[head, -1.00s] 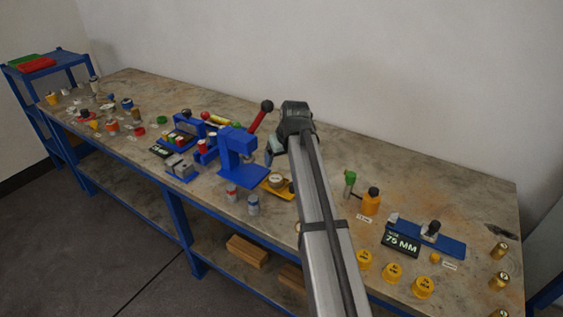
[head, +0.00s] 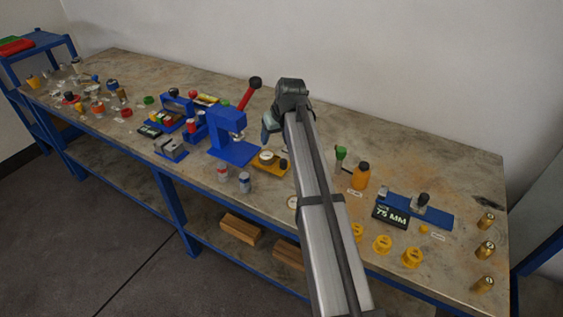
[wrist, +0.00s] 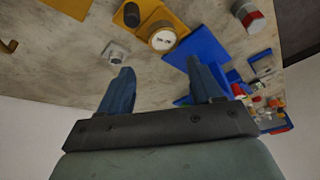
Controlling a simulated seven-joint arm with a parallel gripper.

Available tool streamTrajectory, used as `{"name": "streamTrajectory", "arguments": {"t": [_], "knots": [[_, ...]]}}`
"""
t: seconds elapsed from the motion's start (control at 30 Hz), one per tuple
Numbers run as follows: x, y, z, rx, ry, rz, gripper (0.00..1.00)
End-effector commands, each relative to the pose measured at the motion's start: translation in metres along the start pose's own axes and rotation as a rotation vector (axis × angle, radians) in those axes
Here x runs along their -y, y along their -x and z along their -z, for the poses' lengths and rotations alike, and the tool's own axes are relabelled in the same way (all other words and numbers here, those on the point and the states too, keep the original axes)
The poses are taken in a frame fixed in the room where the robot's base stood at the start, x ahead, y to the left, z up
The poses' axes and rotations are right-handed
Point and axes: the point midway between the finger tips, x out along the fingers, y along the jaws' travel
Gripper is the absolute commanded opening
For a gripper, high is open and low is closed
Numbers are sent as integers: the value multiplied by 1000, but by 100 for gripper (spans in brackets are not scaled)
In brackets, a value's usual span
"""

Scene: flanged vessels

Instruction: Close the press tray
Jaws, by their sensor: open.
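The blue press (head: 230,140) with a raised red lever stands mid-bench. Its yellow press tray (head: 264,167) sticks out to the right of the blue base, with a round pale-topped vessel on it. A dark knob stands at the tray's outer end. The wrist view shows the tray (wrist: 178,23), the vessel (wrist: 163,37) and the knob (wrist: 132,14) beyond my fingertips. My gripper (wrist: 160,78) is open and empty, its two blue fingers apart. In the head view my gripper (head: 269,128) hangs above the bench behind the tray, not touching it.
Two small cans (head: 244,182) stand in front of the press. To the right are an orange bottle (head: 360,177), a blue fixture with a 75 MM display (head: 391,216), yellow caps and brass cylinders. Many small parts crowd the left. The bench behind my gripper is clear.

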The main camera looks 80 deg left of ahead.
Motion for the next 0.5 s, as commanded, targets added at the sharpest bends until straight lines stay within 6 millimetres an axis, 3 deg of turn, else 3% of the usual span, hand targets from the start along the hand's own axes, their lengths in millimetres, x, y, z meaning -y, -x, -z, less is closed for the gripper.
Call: {"name": "streamTrajectory", "arguments": {"t": [0.3, 0.5], "knots": [[-80, -5, -64, 6, -458, 281, 34], [-120, 4, -96, 10, -712, 458, 14]]}}
